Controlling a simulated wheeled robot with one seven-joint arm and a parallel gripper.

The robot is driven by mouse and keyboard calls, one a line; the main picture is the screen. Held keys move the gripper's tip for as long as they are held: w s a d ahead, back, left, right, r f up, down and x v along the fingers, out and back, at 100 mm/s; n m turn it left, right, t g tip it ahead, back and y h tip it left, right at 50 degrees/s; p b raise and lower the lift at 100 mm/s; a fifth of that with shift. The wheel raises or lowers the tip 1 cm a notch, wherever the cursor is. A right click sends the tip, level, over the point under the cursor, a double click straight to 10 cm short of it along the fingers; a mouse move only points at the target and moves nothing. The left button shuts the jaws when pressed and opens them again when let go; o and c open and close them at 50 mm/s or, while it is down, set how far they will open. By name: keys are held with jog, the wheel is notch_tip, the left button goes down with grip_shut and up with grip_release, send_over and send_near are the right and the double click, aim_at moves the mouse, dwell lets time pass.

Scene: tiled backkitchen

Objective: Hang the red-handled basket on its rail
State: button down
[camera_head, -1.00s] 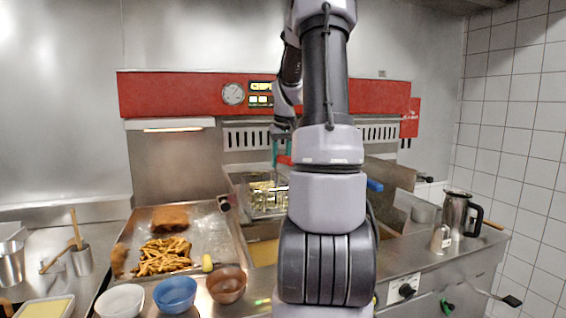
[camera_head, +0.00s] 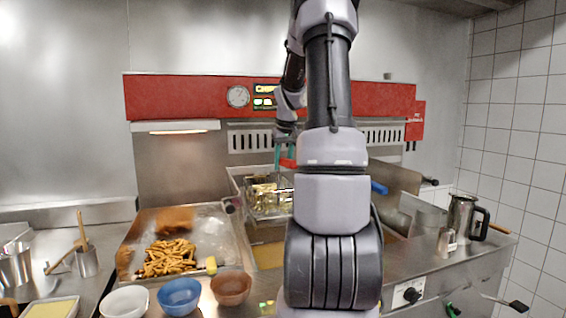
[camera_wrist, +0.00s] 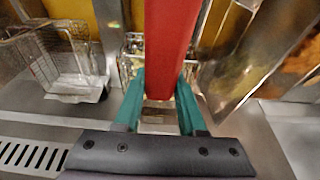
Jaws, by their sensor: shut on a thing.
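The red handle of the basket (camera_wrist: 170,45) runs up between the teal fingers of my gripper (camera_wrist: 158,100) in the wrist view, and the gripper is shut on it. In the head view my gripper (camera_head: 284,156) is above the back of the fryer, with a bit of red handle showing beside the fingers. The wire basket (camera_head: 264,198) hangs below and to the left of it, over the fryer well, with golden food in it. My arm hides its right side. The rail and any contact between it and the basket cannot be made out.
A blue handle (camera_head: 379,188) shows right of my arm. An empty wire basket (camera_wrist: 62,65) is at the left of the wrist view. A tray (camera_head: 215,228) with fries lies left of the fryer. Bowls (camera_head: 179,296) stand in front. A steel jug (camera_head: 462,218) stands right.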

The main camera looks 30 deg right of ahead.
jog(key=shift+f, duration=0.6)
jog(key=shift+f, duration=1.55)
jog(key=shift+f, duration=0.6)
jog(key=shift+c, duration=2)
grip_release()
